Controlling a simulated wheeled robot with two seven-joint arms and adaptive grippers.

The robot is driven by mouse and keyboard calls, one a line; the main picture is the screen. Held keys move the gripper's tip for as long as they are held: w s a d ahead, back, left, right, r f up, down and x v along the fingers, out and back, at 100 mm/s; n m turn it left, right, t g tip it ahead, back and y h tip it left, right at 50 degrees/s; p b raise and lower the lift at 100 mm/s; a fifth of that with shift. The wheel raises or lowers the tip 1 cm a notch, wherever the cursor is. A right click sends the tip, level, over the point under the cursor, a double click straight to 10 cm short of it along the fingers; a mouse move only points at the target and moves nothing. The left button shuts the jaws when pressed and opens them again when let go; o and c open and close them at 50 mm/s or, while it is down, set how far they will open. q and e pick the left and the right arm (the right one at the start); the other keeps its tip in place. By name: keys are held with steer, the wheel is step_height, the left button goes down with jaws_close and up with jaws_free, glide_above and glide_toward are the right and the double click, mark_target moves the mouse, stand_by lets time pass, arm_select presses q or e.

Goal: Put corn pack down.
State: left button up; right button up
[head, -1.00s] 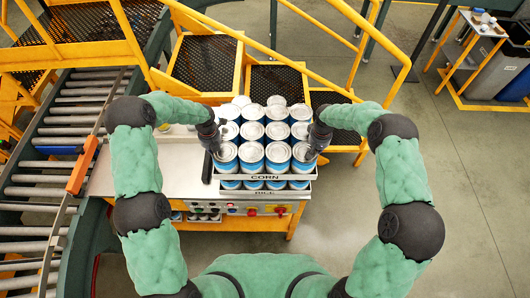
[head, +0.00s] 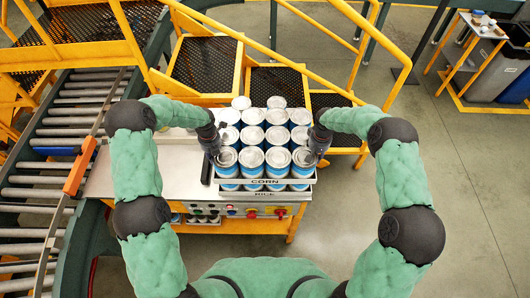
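The corn pack is a tray labelled CORN (head: 265,182) filled with several white-topped blue cans (head: 250,157). It sits directly above a second tray labelled RICE (head: 265,194) at the right end of the work table. I cannot tell whether the corn tray rests fully on what is below. My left gripper (head: 214,150) is at the left side of the cans, and my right gripper (head: 315,152) is at the right side. Both point down beside the pack's edges. Their fingertips are too small and partly hidden, so their grip does not show.
A roller conveyor (head: 60,150) with an orange bar (head: 76,172) runs further left. Yellow railings and black mesh steps (head: 205,62) stand behind. Buttons (head: 250,211) line the table front.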

arm_select(q)
step_height(320, 180, up, 12)
arm_select(e)
step_height(320, 180, up, 12)
stand_by(0.9)
steer(key=shift+f, duration=0.15)
stand_by(0.4)
